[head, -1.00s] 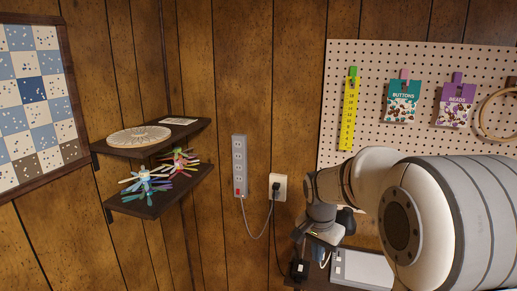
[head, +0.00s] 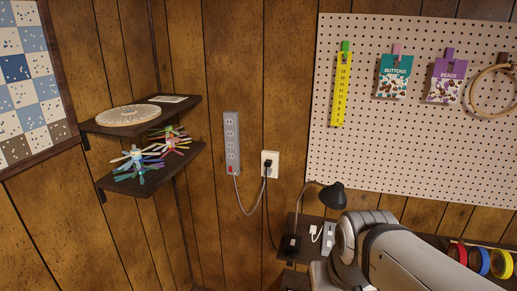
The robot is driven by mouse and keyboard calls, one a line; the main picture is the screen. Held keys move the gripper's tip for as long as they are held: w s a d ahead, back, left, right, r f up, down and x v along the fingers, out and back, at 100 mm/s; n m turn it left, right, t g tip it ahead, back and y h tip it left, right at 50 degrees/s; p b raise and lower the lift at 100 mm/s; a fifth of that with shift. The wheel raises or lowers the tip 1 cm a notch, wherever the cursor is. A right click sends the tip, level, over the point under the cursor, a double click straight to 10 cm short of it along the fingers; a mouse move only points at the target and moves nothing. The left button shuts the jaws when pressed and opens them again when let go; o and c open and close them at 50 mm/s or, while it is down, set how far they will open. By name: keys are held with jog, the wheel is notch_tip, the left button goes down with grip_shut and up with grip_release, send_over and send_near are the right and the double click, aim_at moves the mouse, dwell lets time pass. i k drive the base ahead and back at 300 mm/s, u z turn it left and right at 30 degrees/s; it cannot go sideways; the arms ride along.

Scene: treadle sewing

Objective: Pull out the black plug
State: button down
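A black plug (head: 267,165) sits in the white wall outlet (head: 275,158) on the wood-panelled wall. A dark cord runs down from the outlet toward the black base (head: 290,245) of a desk lamp (head: 334,194). A grey cord (head: 249,212) loops from the outlet to the power strip (head: 232,143) on its left; the cords' ends at the outlet are too small to tell apart. My arm (head: 350,243) is at the bottom, to the right of and below the outlet. My gripper is not visible.
Two dark corner shelves hold a doily (head: 133,115) and colourful bundles (head: 137,164). A pegboard (head: 415,140) with a yellow ruler (head: 341,91) and packets fills the right. Tape rolls (head: 480,262) stand at lower right. The wall around the outlet is clear.

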aim_at(268, 163)
jog(key=k, duration=0.55)
jog(key=u, duration=0.5)
jog(key=i, duration=1.2)
jog(key=z, duration=0.45)
